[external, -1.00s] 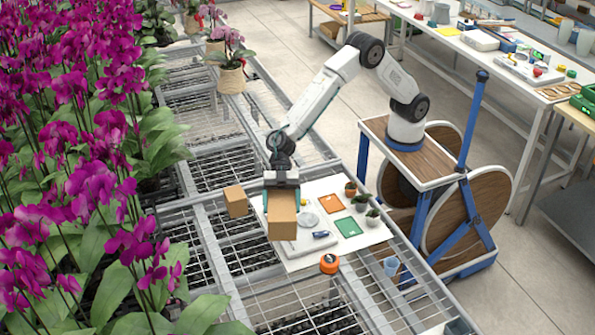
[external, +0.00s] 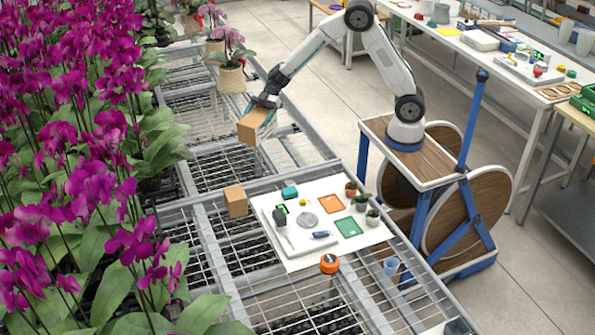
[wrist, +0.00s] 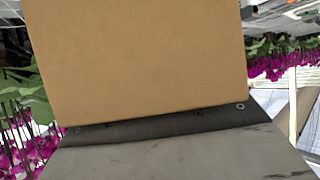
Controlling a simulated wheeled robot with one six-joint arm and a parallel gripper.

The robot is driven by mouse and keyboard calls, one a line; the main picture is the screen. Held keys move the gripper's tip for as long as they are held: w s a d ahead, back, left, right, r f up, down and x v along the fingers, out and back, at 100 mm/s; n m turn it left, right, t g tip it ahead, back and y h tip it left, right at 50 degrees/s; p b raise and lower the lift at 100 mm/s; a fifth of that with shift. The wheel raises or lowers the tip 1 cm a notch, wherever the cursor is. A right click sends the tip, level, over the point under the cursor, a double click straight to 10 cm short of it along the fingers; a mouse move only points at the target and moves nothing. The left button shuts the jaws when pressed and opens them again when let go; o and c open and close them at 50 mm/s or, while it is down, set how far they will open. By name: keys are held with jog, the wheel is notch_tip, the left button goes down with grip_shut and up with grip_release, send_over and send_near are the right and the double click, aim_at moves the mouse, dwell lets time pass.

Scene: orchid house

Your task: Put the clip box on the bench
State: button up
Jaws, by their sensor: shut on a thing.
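My gripper (external: 265,104) is shut on a plain brown cardboard box (external: 253,126), held in the air above the far part of the wire-mesh bench (external: 225,178). The held box is tilted and fills the upper middle of the wrist view (wrist: 140,55). A second, smaller brown box (external: 235,201) stands on the bench at the left edge of a white board. No label shows on either box, so I cannot tell which is the clip box.
The white board (external: 290,264) carries small pots, an orange and a green card, a grey disc and small tools. An orange round thing (external: 329,263) sits at its front edge. Purple orchids (external: 95,180) crowd the left. A potted orchid (external: 231,78) stands behind the held box.

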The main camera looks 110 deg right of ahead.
jog(key=s+d+m+t+h, duration=0.2)
jog(key=s+d+m, duration=0.1)
jog(key=s+d, duration=1.1)
notch_tip(320, 180, down, 9)
jog(key=shift+w+d+f, duration=0.9)
jog(key=shift+w+d, duration=0.4)
jog(key=shift+w, duration=0.95)
jog(key=shift+w+d+f, duration=0.95)
jog(key=shift+w+d, duration=0.35)
jog(key=shift+w, duration=0.95)
jog(key=shift+w+d+f, duration=0.9)
jog(key=shift+w+d, duration=0.4)
jog(key=shift+w, duration=0.95)
jog(key=shift+f, duration=0.1)
jog(key=o, duration=1.1)
jog(key=shift+o, duration=0.2)
